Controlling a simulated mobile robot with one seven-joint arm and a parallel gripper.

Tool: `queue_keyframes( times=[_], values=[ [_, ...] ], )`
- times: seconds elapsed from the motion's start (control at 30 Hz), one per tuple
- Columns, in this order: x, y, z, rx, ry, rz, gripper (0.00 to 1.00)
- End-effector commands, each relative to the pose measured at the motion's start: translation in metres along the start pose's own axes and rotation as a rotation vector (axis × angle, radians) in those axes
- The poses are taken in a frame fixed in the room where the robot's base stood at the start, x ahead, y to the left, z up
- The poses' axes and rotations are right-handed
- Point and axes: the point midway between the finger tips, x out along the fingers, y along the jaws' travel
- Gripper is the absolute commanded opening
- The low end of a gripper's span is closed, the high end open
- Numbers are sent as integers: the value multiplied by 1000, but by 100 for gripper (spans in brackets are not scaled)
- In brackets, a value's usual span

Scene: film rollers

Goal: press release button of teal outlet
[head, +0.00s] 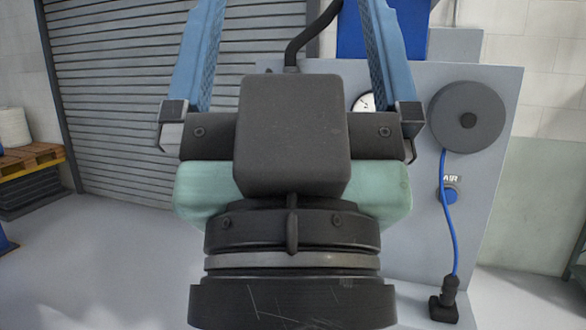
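My gripper (290,12) fills the middle of the head view, with its pale green body and dark mount below. Its two blue fingers stand wide apart and lean inward toward the top, where the picture edge cuts off their tips. No teal outlet can be made out; my gripper hides much of the grey panel (490,85).
A dark grey reel (467,118) is at the panel's upper right. A blue hose (449,235) runs from it to a black connector (446,300) low down. A white dial (364,103) is partly hidden. A wooden pallet (30,158) is at far left.

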Motion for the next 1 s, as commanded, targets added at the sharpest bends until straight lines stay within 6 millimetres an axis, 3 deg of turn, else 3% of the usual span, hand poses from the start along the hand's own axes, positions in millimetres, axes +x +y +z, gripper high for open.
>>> queue_keyframes(
  times=[0.03,0.23,0.4,0.7,0.9,1.0],
  values=[
    [23,0,-22,0,0,0,100],
    [55,0,-52,0,-1,0,100],
    [65,0,-61,0,-1,-1,100],
    [64,0,-60,0,0,0,100],
    [63,0,-58,-2,-3,0,64],
    [57,-1,-44,-25,-23,1,46]
  ],
)
